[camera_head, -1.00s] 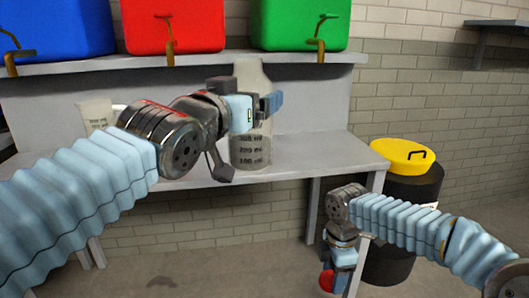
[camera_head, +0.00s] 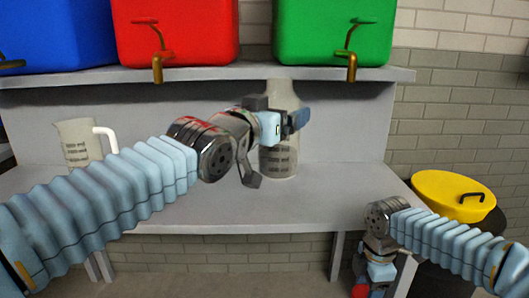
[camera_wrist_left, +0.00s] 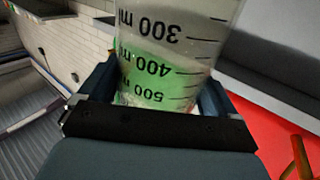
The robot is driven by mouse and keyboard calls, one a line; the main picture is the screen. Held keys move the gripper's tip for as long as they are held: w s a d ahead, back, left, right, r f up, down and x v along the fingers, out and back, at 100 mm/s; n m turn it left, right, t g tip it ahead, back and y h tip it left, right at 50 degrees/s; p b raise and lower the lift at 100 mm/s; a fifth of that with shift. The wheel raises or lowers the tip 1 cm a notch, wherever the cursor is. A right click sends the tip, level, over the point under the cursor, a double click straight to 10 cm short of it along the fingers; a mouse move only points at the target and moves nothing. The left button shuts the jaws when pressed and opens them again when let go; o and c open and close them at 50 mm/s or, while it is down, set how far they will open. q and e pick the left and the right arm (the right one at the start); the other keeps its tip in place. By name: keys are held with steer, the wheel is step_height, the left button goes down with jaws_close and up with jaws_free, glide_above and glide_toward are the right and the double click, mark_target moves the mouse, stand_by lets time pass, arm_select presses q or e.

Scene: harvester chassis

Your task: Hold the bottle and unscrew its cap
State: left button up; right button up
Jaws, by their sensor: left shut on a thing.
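The bottle (camera_head: 280,160) is a pale translucent one with dark volume marks, upright over the grey counter. I cannot tell whether its base touches the counter. My left gripper (camera_head: 284,123) is shut around its upper body and hides part of it. In the left wrist view the marked bottle wall (camera_wrist_left: 165,45) sits between the two fingers (camera_wrist_left: 155,95). The cap cannot be made out at the bottle's top. My right gripper (camera_head: 372,284) hangs low at the counter's front right, away from the bottle, and its fingers are not clear.
A shelf (camera_head: 200,74) with blue (camera_head: 55,30), red (camera_head: 178,30) and green (camera_head: 332,30) tapped containers runs above the bottle. A measuring jug (camera_head: 78,143) stands at the counter's left. A black barrel with a yellow lid (camera_head: 453,194) stands at right. The counter (camera_head: 330,205) right of the bottle is clear.

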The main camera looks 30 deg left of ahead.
arm_select(q)
steer(key=w+a+f+p, duration=0.1)
steer(key=w+a+f, duration=0.3)
steer(key=f, duration=0.6)
steer(key=shift+w+a+f, duration=0.15)
steer(key=shift+w+a, duration=0.2)
steer(key=shift+a, duration=0.8)
steer(key=shift+f, duration=0.1)
steer(key=shift+f+b, duration=0.15)
steer(key=shift+b, duration=0.15)
steer(key=o, duration=1.8)
steer(key=shift+c, duration=0.2)
